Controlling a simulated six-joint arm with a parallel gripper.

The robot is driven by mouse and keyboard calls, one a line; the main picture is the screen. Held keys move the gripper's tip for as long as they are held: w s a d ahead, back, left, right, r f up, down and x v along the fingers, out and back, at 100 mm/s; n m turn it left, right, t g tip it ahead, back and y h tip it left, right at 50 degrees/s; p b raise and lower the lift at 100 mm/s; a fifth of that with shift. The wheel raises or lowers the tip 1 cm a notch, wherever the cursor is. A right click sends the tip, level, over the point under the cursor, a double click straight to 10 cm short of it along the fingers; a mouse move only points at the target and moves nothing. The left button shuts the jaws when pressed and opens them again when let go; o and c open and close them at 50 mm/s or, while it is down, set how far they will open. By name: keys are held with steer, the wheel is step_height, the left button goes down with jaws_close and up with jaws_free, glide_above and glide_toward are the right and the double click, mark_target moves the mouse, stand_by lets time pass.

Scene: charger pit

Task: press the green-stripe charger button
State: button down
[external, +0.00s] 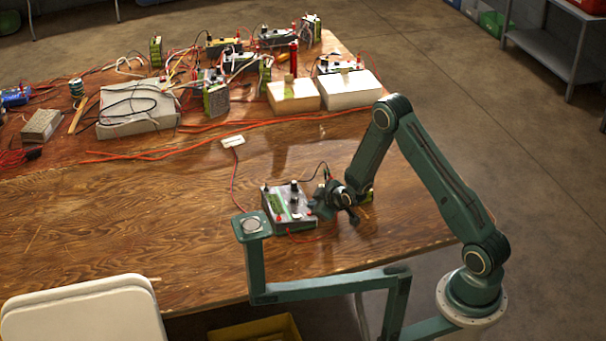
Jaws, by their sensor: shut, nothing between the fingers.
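A small grey charger box (297,221) with a green stripe or panel on its left side, black knobs and a red part on top sits on the wooden table near its front edge. Which of its small parts is the button is too small to tell. My gripper (319,206) is shut and empty, at the right side of the charger's top. Whether it touches the charger cannot be told. The gripper partly hides the charger's right end. A red wire and a black wire run from the charger.
Several other devices with wires crowd the back of the table, with white open boxes (350,92) and a grey box (138,110). The table's middle left (120,220) is clear.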

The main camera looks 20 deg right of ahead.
steer(key=shift+a+f, duration=0.15)
steer(key=shift+f, duration=0.65)
stand_by(1.2)
steer(key=shift+r, duration=0.8)
steer(key=shift+d+r, duration=0.1)
steer(key=shift+d, duration=0.1)
steer(key=shift+d+r, duration=0.25)
steer(key=shift+r, duration=0.95)
steer(key=shift+d+r, duration=0.2)
steer(key=shift+r, duration=1)
